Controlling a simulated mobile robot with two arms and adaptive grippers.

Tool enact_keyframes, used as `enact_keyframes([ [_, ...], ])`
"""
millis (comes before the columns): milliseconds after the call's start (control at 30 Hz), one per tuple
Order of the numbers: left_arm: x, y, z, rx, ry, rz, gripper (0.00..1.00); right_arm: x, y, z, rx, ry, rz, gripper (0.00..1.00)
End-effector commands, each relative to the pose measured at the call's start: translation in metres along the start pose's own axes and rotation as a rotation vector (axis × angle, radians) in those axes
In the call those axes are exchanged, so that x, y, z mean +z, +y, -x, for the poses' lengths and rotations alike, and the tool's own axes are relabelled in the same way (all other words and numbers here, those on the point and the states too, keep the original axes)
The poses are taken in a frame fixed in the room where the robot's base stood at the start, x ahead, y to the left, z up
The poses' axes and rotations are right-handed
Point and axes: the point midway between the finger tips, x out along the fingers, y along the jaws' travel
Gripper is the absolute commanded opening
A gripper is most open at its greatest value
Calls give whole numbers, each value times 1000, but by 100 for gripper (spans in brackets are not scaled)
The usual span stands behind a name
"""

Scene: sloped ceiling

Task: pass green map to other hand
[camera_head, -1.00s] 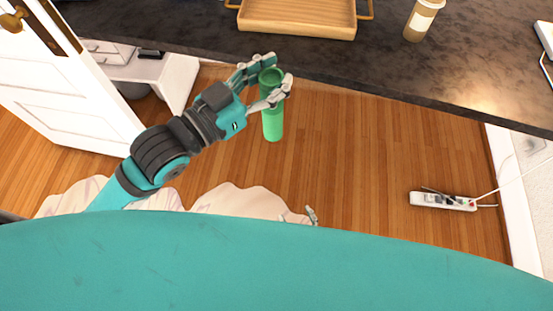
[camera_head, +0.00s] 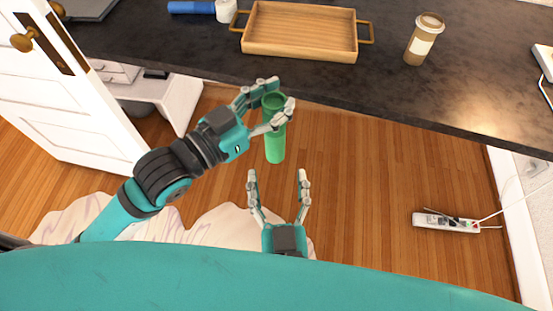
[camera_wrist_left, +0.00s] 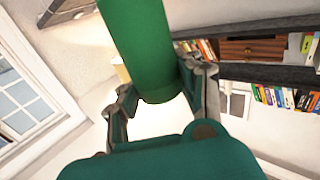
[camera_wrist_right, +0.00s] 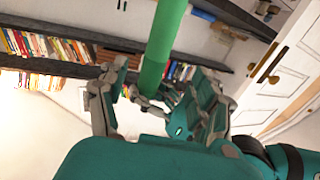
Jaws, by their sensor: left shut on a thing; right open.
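The green map (camera_head: 275,145) is a rolled green tube, held roughly upright in front of the counter edge. My left gripper (camera_head: 271,106) is shut on its upper part. The map also fills the top of the left wrist view (camera_wrist_left: 150,45), between the fingers. My right gripper (camera_head: 278,177) is open and empty, below and close to the map's lower end in the head view, fingers pointing up toward it. In the right wrist view the map (camera_wrist_right: 162,45) rises beyond the open fingers, with my left gripper behind it.
A dark counter (camera_head: 200,45) runs along the back. On it are a wooden tray (camera_head: 300,32), a paper coffee cup (camera_head: 423,40) and a blue rolled item (camera_head: 190,7). A white door (camera_head: 60,100) stands at left. A power strip (camera_head: 445,222) lies on the wooden floor at right.

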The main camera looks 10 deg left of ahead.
Motion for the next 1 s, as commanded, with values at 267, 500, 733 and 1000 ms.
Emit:
enact_keyframes([
  [267, 0, 0, 0, 0, 0, 0, 0, -1, 0, -48, 2, 6, 2, 66],
  [500, 0, 0, 0, 0, 0, 0, 0, -1, 0, -90, 1, 5, 1, 66],
  [733, 0, 0, 0, 0, 0, 0, 0, 0, 0, -111, 0, 3, 1, 66],
  [1000, 0, 0, 0, 0, 0, 0, 0, 0, 0, -115, 0, 2, 1, 66],
])
